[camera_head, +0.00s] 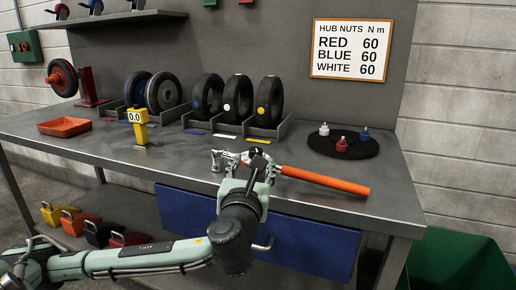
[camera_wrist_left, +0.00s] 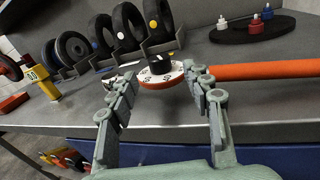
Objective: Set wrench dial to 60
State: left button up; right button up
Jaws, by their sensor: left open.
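The wrench lies on the grey bench, its orange handle (camera_head: 325,181) pointing right and toward the front edge. The handle also shows in the left wrist view (camera_wrist_left: 265,71). At its left end is a round dial (camera_wrist_left: 153,79) with a white numbered face, red rim and black knob (camera_wrist_left: 161,64); its setting is too small to read surely. My left gripper (camera_head: 239,158) is open at the dial end, and in the left wrist view its fingers (camera_wrist_left: 160,76) stand either side of the dial. Contact cannot be told. In the head view the gripper partly hides the dial. My right gripper is not in view.
A sign (camera_head: 351,50) reads red, blue and white 60 N m. A yellow display post (camera_head: 138,128) reads 0.0. Several tyres stand in racks behind. A black round tray (camera_head: 321,148) holds coloured nuts. An orange tray (camera_head: 64,127) sits left. The bench front right is clear.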

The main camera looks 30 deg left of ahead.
aim_at(256, 149)
pick_arm(q)
jog(key=x, duration=0.5)
jog(key=shift+w+a+r, duration=0.1)
jog(key=shift+w+a, duration=0.4)
jog(key=shift+w, duration=0.3)
jog(key=c, duration=1)
grip_shut()
jog(key=shift+h+p, duration=0.3)
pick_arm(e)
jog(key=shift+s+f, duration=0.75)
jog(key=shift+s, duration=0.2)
